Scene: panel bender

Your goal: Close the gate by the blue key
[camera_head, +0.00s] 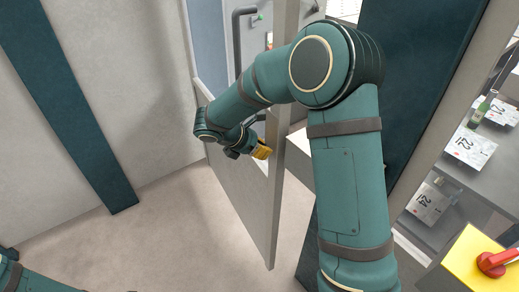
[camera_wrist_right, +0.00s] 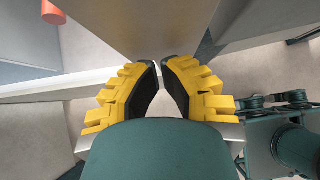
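The gate (camera_head: 240,190) is a pale grey leaf with a framed opening in its upper part. It stands ajar in the head view, its near edge swung out into the room. A dark bar handle (camera_head: 238,45) shows behind its upper part. I cannot make out a blue key. My right gripper (camera_head: 262,152) has yellow fingers and is close to the gate, near its free edge; contact is unclear. My left gripper is out of view.
A yellow box with a red switch (camera_head: 495,262) is at the lower right. Shelves with numbered cards (camera_head: 470,147) and a green bottle (camera_head: 481,110) stand at the right. A dark teal post (camera_head: 405,70) rises behind my right arm. Floor left of the gate is clear.

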